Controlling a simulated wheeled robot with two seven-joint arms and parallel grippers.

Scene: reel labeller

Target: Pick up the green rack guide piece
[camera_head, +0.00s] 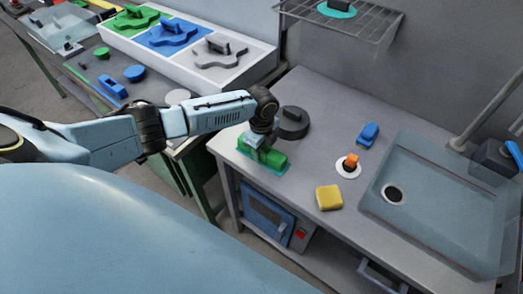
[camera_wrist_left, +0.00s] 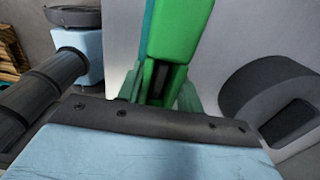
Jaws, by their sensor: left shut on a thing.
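The green rack guide piece (camera_head: 273,158) is at the near left corner of the grey counter, a blocky bright green part with a flat teal-green base. My left gripper (camera_head: 259,143) reaches down onto it from above and is shut on it. In the left wrist view the green piece (camera_wrist_left: 180,35) extends up and away from between the fingers (camera_wrist_left: 163,92), which cover part of it. I cannot tell whether its base touches the counter. My right gripper is not in view.
A dark round object (camera_head: 293,124) stands close behind the gripper, also at right in the wrist view (camera_wrist_left: 275,100). A yellow sponge (camera_head: 329,197), an orange-topped piece (camera_head: 348,165), a blue part (camera_head: 368,133) and a sink (camera_head: 425,215) lie right. A white tray (camera_head: 255,62) is behind.

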